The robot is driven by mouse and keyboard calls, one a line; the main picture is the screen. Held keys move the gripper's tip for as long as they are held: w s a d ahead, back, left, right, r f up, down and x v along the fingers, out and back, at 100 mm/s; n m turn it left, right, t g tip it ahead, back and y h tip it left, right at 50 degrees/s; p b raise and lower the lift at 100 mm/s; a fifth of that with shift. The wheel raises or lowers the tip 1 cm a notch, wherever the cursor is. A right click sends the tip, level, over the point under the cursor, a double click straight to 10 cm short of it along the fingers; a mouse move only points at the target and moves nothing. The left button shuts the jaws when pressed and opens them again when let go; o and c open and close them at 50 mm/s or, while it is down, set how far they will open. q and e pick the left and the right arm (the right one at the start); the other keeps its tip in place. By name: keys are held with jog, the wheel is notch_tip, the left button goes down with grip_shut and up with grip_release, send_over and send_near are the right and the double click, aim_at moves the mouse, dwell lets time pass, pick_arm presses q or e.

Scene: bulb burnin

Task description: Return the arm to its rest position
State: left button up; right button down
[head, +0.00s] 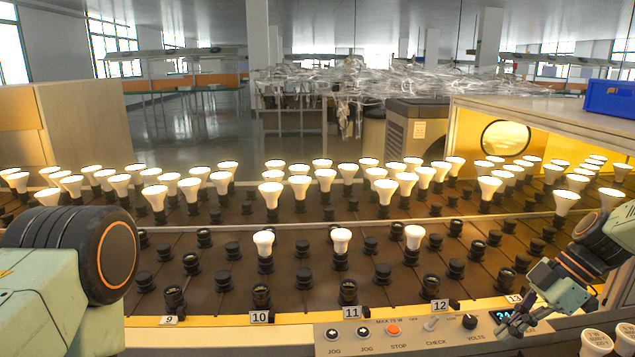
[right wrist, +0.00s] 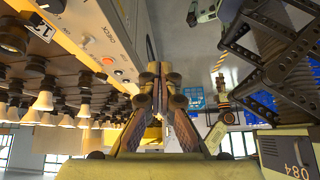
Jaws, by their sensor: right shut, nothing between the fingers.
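My right arm comes in from the right in the head view. Its gripper (head: 518,318) is over the right end of the control panel, near the display. In the right wrist view the gripper's fingers (right wrist: 157,75) are together with nothing between them. The left arm shows only as a thick link with a black and orange joint at the left edge. My left gripper is outside both views.
The control panel (head: 465,337) has buttons, a switch and a knob. Behind it, a rack (head: 215,270) holds black sockets and lit bulbs (head: 341,240). White round-topped items (head: 597,342) stand at the bottom right. A blue bin (head: 610,98) sits at the upper right.

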notch_tip(320, 180, down, 9)
jog(key=w+m+t+h, duration=0.2)
jog(key=m+t+h, duration=0.15)
jog(key=m, duration=0.85)
jog(key=s+a+f+m+h, duration=0.3)
jog(key=s+a+f+m, duration=0.3)
jog(key=s+f, duration=0.3)
jog(key=s+a+f+g, duration=0.1)
jog(key=s+a+f, duration=0.1)
jog(key=s, duration=1)
jog(key=s+a+f+g, duration=0.2)
jog(key=s+a, duration=0.1)
jog(key=s, duration=1)
jog(key=shift+a, duration=0.25)
